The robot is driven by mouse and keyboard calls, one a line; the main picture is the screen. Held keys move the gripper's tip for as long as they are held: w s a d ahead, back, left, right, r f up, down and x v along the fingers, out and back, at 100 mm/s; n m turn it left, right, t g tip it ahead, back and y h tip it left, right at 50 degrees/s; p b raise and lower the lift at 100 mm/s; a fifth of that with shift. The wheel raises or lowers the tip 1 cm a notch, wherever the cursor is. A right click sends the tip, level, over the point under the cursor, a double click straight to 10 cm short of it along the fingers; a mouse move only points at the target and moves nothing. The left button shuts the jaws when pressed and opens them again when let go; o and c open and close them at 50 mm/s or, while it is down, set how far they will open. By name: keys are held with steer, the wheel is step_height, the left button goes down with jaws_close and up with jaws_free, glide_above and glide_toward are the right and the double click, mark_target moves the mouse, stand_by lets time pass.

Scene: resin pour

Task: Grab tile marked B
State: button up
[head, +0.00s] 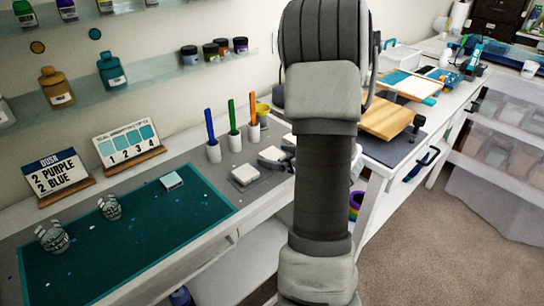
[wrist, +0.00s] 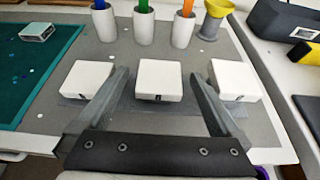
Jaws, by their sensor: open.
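Three white square tiles sit in a row on the grey mat in the wrist view: a left one (wrist: 94,79), a middle one (wrist: 159,81) and a right one (wrist: 235,81). No letter is readable on any of them; each has a small dark notch or mark on its near edge. My gripper (wrist: 160,76) is open, its fingers pointing to either side of the middle tile, with nothing held. Whether they reach down beside it I cannot tell. In the head view my arm covers part of this area, and the left tile (head: 244,174) shows clear of it.
Behind the tiles stand white cups with a blue (wrist: 103,22), a green (wrist: 144,22) and an orange stick (wrist: 184,22), and a yellow funnel (wrist: 217,10). A teal mat (head: 150,225) lies left, with a small pale block (head: 172,180) and glass jars (head: 52,237).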

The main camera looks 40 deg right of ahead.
steer(key=c, duration=1.4)
